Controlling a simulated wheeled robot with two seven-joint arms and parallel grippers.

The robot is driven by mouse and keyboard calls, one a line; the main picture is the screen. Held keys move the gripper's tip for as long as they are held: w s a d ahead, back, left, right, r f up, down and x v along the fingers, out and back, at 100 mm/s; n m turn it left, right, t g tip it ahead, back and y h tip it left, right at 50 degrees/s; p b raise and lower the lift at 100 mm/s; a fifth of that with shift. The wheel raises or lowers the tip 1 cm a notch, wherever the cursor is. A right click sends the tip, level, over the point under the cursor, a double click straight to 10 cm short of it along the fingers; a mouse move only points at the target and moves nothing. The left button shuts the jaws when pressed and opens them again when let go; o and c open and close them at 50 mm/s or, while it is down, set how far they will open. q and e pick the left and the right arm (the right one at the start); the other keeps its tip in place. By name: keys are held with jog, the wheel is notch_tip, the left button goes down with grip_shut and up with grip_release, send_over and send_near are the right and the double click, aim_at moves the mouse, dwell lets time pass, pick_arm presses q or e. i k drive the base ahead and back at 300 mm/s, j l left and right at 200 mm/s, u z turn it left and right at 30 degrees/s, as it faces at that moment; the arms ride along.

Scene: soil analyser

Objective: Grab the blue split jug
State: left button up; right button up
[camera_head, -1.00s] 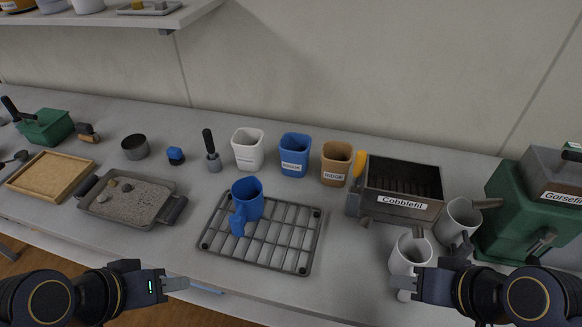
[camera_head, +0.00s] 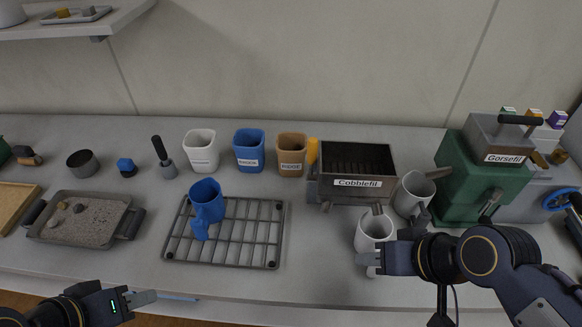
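The blue split jug (camera_head: 207,201) stands on the left part of a grey wire rack (camera_head: 277,240), its handle or spout pointing toward the front. My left gripper (camera_head: 145,298) is at the lower left, in front of the table edge and apart from the jug; its fingers look close together, but the gap is unclear. My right gripper (camera_head: 370,260) is at the front of a white jug (camera_head: 374,232), right of the rack. Its fingertips overlap the white jug's lower part, and I cannot tell whether they touch it.
A blue cup (camera_head: 249,150), white cup (camera_head: 201,151) and brown cup (camera_head: 291,153) stand behind the rack. The Cobblefil box (camera_head: 357,184), another white jug (camera_head: 411,194) and green Gorsefil machine (camera_head: 470,178) are to the right. A soil tray (camera_head: 83,219) is left.

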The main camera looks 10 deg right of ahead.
aim_at(206, 195)
jog(key=k+j+u, duration=0.15)
jog(key=j+u, duration=0.15)
jog(key=j, duration=0.35)
jog(key=j+u, duration=0.25)
jog(key=j, duration=0.45)
jog(key=k, duration=0.05)
